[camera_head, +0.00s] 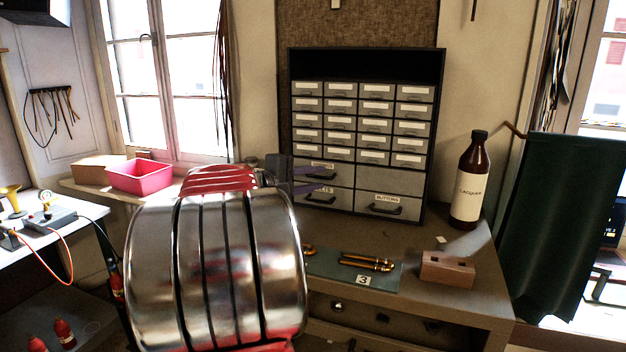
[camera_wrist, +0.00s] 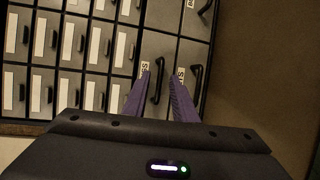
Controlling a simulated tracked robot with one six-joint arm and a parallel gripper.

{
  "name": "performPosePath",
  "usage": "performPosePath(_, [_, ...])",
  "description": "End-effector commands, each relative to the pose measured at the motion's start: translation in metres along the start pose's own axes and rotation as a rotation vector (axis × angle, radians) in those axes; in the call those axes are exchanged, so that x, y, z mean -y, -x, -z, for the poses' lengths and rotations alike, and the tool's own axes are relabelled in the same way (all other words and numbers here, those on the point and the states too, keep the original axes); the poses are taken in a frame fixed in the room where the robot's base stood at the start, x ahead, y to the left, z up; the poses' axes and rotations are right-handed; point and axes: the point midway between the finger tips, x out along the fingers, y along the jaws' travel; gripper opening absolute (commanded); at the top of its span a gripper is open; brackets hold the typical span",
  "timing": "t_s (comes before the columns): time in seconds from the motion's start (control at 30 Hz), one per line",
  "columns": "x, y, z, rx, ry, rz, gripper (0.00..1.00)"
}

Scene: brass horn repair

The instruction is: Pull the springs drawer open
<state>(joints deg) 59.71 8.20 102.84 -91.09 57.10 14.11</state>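The cabinet (camera_head: 433,150) stands at the back of the workbench. Its springs drawer (camera_head: 345,182) seems to be the upper-left large one; its label is partly hidden and only a final "S" reads in the wrist view. The drawer looks closed, flush with its neighbours. Its dark handle (camera_wrist: 158,82) shows between my purple fingertips in the wrist view. My gripper (camera_head: 322,177) is open, one finger on each side of that handle; it also shows in the wrist view (camera_wrist: 160,75). I cannot tell whether either finger touches the handle.
A drawer (camera_wrist: 193,75) with its own handle lies just below, close to one finger. The buttons drawer (camera_head: 388,206) is lower right. A brown lacquer bottle (camera_head: 468,185) stands right of the cabinet. A mat (camera_head: 385,283) with brass parts and a wooden block (camera_head: 447,269) lie in front.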

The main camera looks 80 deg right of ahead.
Motion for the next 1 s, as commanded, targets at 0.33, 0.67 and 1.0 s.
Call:
performPosePath(0.33, [0.0002,0.0006,0.0003,0.000,0.000,0.000,0.05])
performPosePath(0.67, [0.0010,0.0007,0.0005,-0.001,0.001,0.001,0.00])
performPosePath(1.0, [0.0019,0.0007,0.0008,-0.001,0.002,0.003,0.00])
